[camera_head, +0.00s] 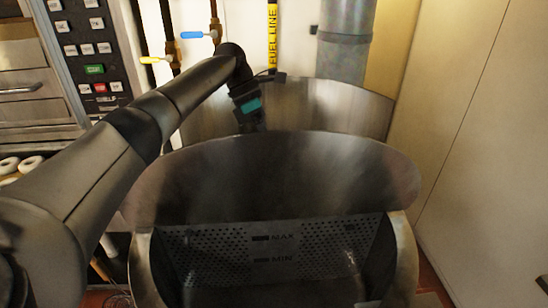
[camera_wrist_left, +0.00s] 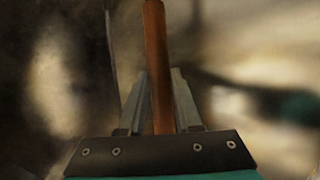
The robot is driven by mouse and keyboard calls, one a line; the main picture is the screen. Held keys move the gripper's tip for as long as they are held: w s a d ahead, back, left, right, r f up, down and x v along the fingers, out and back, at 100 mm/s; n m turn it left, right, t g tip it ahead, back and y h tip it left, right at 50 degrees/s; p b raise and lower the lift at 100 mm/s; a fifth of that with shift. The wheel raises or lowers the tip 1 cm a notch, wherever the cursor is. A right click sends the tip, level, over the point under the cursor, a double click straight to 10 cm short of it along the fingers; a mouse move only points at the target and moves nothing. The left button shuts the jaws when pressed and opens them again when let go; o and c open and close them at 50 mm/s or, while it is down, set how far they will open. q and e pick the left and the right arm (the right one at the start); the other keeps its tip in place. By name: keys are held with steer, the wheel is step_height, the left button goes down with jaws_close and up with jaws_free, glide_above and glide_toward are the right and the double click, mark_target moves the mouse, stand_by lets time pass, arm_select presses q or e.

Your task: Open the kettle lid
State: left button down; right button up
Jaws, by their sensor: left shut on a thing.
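The kettle lid (camera_head: 280,180) is a broad brushed-metal plate, raised and tilted up over the kettle. The kettle (camera_head: 405,262) is open below it, showing a perforated inner panel (camera_head: 225,250) marked MAX and MIN. My left gripper (camera_head: 255,124) is at the far side of the lid's upper edge, its fingertips partly hidden there. In the left wrist view, its two fingers (camera_wrist_left: 160,90) are shut on a brown bar-shaped handle (camera_wrist_left: 153,40). The handle is hidden behind the lid in the head view. My right gripper is not in view.
A curved metal panel (camera_head: 345,105) and a grey pipe (camera_head: 345,55) stand behind the lid. Valves with blue (camera_head: 192,35) and yellow (camera_head: 150,60) levers are at the back left. A button panel (camera_head: 85,45) is at the upper left. A pale wall (camera_head: 470,130) stands right.

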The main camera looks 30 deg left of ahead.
arm_select(q)
steer(key=shift+w+a+f, duration=0.45)
steer(key=shift+w+a, duration=0.1)
steer(key=shift+a, duration=0.15)
steer(key=shift+w+a, duration=0.1)
steer(key=c, duration=1.1)
jaws_free()
steer(key=o, duration=0.5)
steer(key=shift+w+a, duration=0.15)
steer(key=shift+w, duration=0.15)
steer(key=shift+s+r, duration=0.1)
steer(key=shift+r, duration=0.05)
step_height(320, 180, up, 20)
steer(key=p, duration=0.5)
steer(key=shift+p, duration=0.3)
